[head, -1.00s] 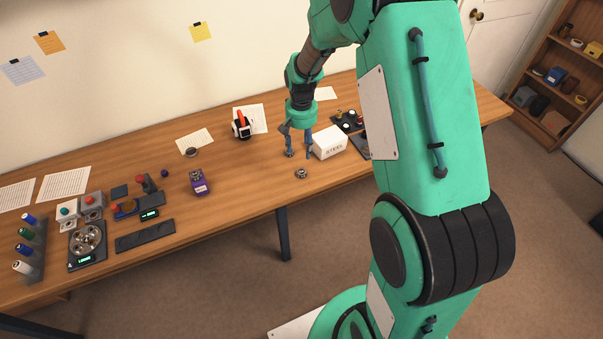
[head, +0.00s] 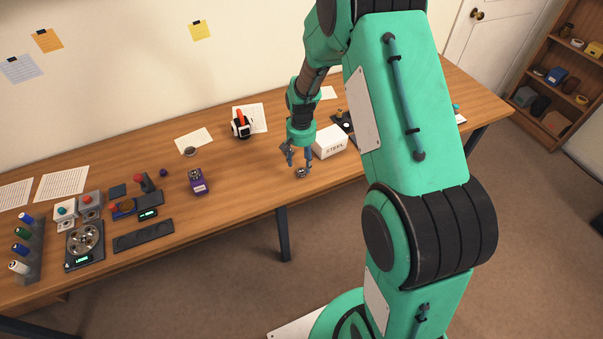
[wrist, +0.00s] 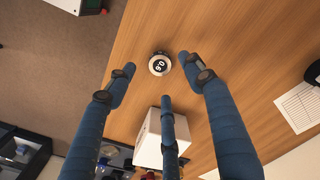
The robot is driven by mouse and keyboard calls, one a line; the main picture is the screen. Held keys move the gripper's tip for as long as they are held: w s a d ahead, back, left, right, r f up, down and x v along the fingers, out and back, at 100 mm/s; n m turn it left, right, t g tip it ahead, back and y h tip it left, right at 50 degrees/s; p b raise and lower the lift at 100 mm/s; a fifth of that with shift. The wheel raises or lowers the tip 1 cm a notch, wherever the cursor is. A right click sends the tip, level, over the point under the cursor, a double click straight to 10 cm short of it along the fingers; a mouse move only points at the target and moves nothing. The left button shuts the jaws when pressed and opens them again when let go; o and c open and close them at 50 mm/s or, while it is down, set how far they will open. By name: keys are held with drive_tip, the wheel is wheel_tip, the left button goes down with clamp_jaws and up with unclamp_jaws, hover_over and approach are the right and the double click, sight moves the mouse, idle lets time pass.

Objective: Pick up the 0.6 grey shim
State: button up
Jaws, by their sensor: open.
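The 0.6 shim (wrist: 160,64) shows in the wrist view as a small round piece with a dark, light-rimmed top; its marking appears upside down. It lies on the wooden table and also shows in the head view (head: 301,173) near the front edge. My gripper (wrist: 156,73) is open and empty, its blue fingers spread around the near side of the shim, apart from it. In the head view my gripper (head: 297,165) is right over the shim, partly covering it. I cannot tell the exact height between them.
A white box (head: 329,142) marked STERIL stands close to the right of my gripper. A purple device (head: 197,182) is to the left. A black-and-white tool with an orange part (head: 241,126) stands behind. The table's front edge is close; bare wood lies to the left.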

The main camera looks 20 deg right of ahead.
sight(301, 171)
drive_tip(key=shift+f, duration=0.15)
drive_tip(key=shift+f+b, duration=0.7)
drive_tip(key=shift+f, duration=1.8)
drive_tip(key=c, duration=1.3)
drive_tip(key=shift+o, duration=0.2)
drive_tip(key=shift+r, duration=0.2)
drive_tip(key=shift+w+r, duration=0.1)
drive_tip(key=shift+r, duration=0.4)
wheel_tip(301, 171, up, 2)
drive_tip(key=shift+r+p, duration=0.15)
drive_tip(key=shift+p, duration=0.4)
drive_tip(key=s+a+r+p, duration=0.1)
drive_tip(key=s+a+p, duration=0.1)
drive_tip(key=s, duration=1.4)
drive_tip(key=shift+a+r, duration=0.2)
drive_tip(key=shift+a, duration=0.05)
